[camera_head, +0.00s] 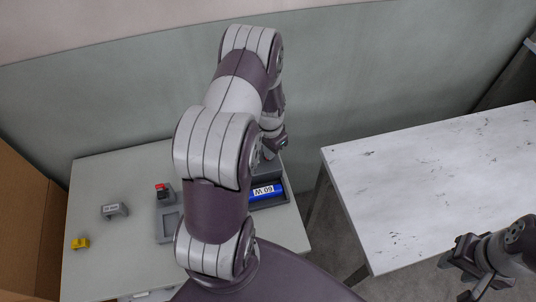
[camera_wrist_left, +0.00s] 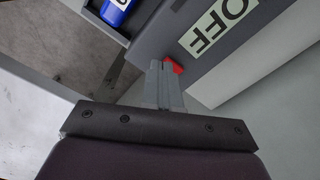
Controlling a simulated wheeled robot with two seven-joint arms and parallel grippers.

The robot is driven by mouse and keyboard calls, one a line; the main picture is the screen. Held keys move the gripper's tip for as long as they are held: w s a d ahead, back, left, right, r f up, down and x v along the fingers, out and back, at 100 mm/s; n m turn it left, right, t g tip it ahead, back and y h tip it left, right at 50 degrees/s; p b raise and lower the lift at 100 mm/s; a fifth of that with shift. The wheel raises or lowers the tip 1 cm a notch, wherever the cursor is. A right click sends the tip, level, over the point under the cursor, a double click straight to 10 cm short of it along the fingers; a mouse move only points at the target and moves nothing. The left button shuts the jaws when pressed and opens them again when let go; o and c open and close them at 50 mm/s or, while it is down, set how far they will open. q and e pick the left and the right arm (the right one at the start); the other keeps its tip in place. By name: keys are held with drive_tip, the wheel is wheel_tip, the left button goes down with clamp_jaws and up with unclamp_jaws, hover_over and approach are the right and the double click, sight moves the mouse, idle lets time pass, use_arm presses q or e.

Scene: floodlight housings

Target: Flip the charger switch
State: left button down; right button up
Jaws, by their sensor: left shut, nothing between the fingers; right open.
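The grey charger (camera_head: 287,184) stands at the right part of the left table, with a blue 60 W cylinder (camera_head: 264,191) in it. My left arm hides much of it in the head view. In the left wrist view the charger (camera_wrist_left: 165,35) has a white OFF label (camera_wrist_left: 222,25) and a small red switch (camera_wrist_left: 172,67). My left gripper (camera_wrist_left: 162,66) is shut and empty, its fingertips right by the red switch and partly covering it; I cannot tell whether they touch. My right gripper (camera_head: 462,258) is open and empty near the white table.
On the left table (camera_head: 110,260) stand a grey fixture (camera_head: 168,222) with a red part on top, a small grey labelled block (camera_head: 115,210) and a yellow piece (camera_head: 80,243). A scuffed white table (camera_head: 430,170) stands right, across a gap; its top is bare.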

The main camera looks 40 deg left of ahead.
idle(0.4)
use_arm(q)
drive_tip(key=shift+f+b, duration=0.75)
drive_tip(key=shift+f, duration=0.2)
wheel_tip(320, 180, up, 7)
drive_tip(key=p, duration=0.6)
drive_tip(key=s+d+r+b, duration=0.1)
drive_tip(key=s+d+r, duration=0.4)
drive_tip(key=d+r, duration=0.2)
drive_tip(key=s+d+r+n+t+b, duration=0.1)
drive_tip(key=s+d+r+b, duration=0.1)
drive_tip(key=s+d+r, duration=0.3)
drive_tip(key=d+r, duration=0.3)
drive_tip(key=shift+n, duration=0.3)
